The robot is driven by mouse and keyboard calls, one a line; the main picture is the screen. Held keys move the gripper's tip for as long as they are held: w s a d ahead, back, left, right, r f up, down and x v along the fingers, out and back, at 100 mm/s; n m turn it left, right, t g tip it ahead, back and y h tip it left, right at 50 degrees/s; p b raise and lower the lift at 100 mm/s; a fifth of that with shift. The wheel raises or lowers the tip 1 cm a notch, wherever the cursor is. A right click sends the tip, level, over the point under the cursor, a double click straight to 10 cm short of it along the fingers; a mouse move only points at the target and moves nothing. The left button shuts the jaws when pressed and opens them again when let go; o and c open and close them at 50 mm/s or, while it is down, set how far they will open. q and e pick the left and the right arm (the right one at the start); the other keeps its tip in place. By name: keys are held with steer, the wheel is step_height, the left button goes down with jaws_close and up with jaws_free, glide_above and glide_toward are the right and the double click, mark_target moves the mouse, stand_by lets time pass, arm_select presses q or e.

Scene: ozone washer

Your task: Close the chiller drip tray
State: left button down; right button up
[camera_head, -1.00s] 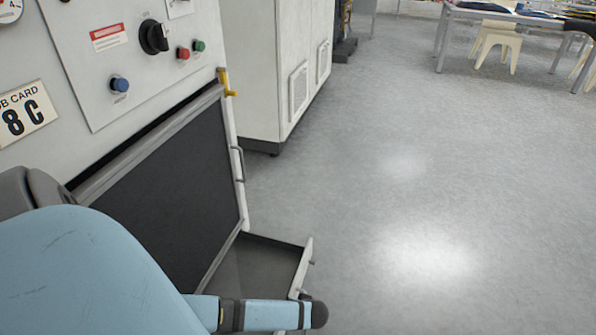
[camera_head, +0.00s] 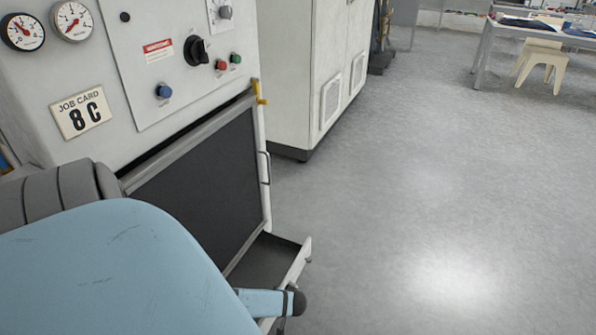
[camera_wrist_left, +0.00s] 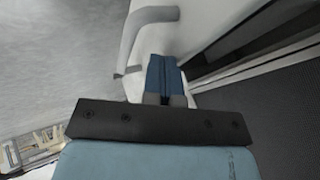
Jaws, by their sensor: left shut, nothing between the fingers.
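The drip tray sticks out at the foot of the grey machine in the head view, with a dark inside and a pale front edge (camera_head: 297,265). It is partly open, and my left arm hides its lower part. My left gripper (camera_wrist_left: 166,84) is shut and empty in the left wrist view. Its blue fingertips lie against or just over a white surface (camera_wrist_left: 185,45) beside a pale bar handle (camera_wrist_left: 148,17); I cannot tell whether they touch. The fingers are not clear in the head view. My right gripper is out of view.
The machine's control panel (camera_head: 180,50) with knobs and buttons stands above a dark screen (camera_head: 200,170). A side handle (camera_head: 265,168) and yellow latch (camera_head: 261,92) project at its edge. A white cabinet (camera_head: 300,75) stands behind. The floor (camera_head: 430,200) to the right is clear.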

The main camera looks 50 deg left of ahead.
arm_select(q)
steer(key=s+a+p, duration=0.1)
steer(key=s+a, duration=0.3)
steer(key=a, duration=0.3)
steer(key=s+a+p, duration=0.1)
steer(key=s+a, duration=0.2)
steer(key=a, duration=0.4)
steer(key=shift+s+a, duration=0.15)
steer(key=shift+s, duration=0.25)
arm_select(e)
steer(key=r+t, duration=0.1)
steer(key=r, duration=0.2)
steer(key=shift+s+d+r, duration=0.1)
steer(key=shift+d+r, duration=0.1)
